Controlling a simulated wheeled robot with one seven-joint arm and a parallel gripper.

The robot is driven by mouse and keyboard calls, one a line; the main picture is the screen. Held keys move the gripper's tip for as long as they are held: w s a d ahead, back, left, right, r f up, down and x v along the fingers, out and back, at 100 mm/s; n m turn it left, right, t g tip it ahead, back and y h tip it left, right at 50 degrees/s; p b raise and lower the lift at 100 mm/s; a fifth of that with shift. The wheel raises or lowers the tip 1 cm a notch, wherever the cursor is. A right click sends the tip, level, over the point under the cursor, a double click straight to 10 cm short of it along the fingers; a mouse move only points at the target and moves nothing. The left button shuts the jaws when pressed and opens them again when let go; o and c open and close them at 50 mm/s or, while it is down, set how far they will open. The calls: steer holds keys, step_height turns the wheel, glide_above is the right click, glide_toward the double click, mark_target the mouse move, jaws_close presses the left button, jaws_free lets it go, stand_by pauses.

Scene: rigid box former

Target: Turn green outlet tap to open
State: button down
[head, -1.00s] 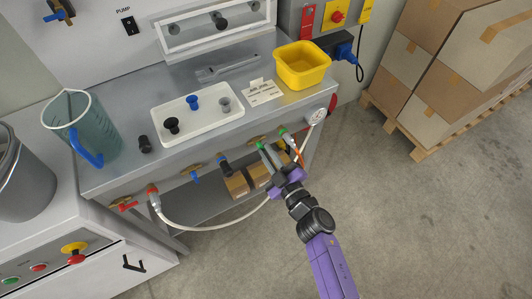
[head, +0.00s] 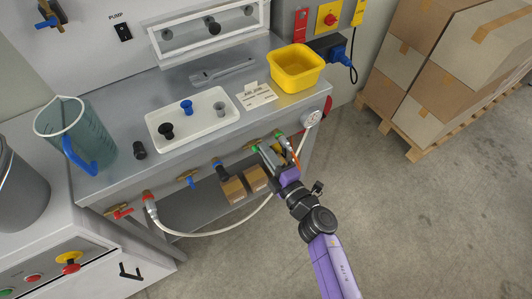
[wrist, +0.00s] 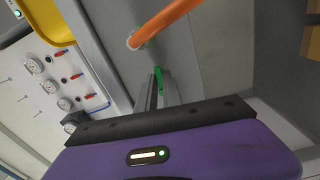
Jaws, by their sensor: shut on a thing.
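The green outlet tap is on the front edge of the steel bench, toward its right end. Its green handle (head: 256,149) shows just past my fingertips in the head view, and the wrist view shows a green strip of it (wrist: 159,78) at my fingers. My gripper (head: 268,153) is shut on that handle, its fingers (wrist: 157,92) on either side. The fingers hide much of the handle, so its exact angle cannot be told. An orange hose (wrist: 165,20) hangs from a green fitting (head: 279,134) just right of the tap.
Blue-handled (head: 188,181) and red-handled (head: 120,212) taps are further left, with a white hose (head: 210,234) drooping below. A yellow tub (head: 296,72) stands on the bench.

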steer(key=shift+n, duration=0.6)
steer(key=c, duration=1.5)
jaws_free()
steer(key=shift+r, duration=0.1)
steer(key=p+v, duration=0.1)
steer(key=v, duration=0.6)
steer(key=shift+s+d, duration=0.2)
steer(key=shift+s, duration=0.15)
